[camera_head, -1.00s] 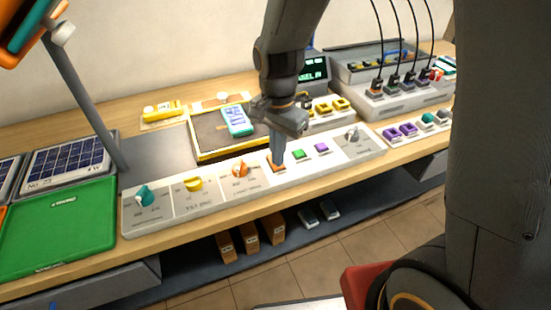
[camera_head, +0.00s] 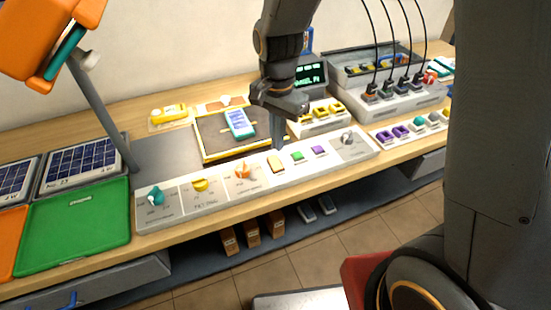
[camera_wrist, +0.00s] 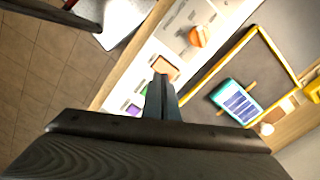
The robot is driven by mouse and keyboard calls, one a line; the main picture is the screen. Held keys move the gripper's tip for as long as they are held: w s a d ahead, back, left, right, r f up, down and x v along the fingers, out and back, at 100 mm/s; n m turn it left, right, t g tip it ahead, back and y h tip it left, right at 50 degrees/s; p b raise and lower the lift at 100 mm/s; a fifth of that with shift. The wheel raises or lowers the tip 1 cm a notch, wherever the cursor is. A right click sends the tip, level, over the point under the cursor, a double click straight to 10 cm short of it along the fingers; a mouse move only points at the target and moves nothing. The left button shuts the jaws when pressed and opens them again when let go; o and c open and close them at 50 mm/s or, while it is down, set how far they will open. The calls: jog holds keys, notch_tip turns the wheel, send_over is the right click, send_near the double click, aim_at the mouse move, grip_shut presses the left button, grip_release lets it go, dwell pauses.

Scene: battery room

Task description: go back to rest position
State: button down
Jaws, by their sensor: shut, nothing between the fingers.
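My gripper (camera_head: 278,140) hangs fingers-down just above the white control panel (camera_head: 170,213), behind its orange, green and purple buttons. The fingers are together with nothing between them. In the wrist view my gripper (camera_wrist: 161,85) points at the panel, and its fingers partly cover the green button (camera_wrist: 144,94).
A yellow-edged tray (camera_head: 205,157) holds a teal-and-white device (camera_head: 239,124) behind the panel. A green tray (camera_head: 75,225) lies at left. A lamp post (camera_head: 105,120) rises at left. A charging unit with black cables (camera_head: 392,103) stands at right.

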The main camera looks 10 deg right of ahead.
dwell(0.4)
jog(key=s+d+n+b, duration=0.2)
jog(key=s+d+n, duration=0.1)
jog(key=d, duration=0.3)
jog(key=s+d+f+n+t+b, duration=0.1)
jog(key=s+d+n+b, duration=0.1)
jog(key=s+d+n, duration=0.2)
jog(key=d+n, duration=0.1)
jog(key=d, duration=0.1)
jog(key=shift+s+d+n+b, duration=0.3)
jog(key=shift+d+n+b, duration=0.05)
jog(key=shift+n+b, duration=0.05)
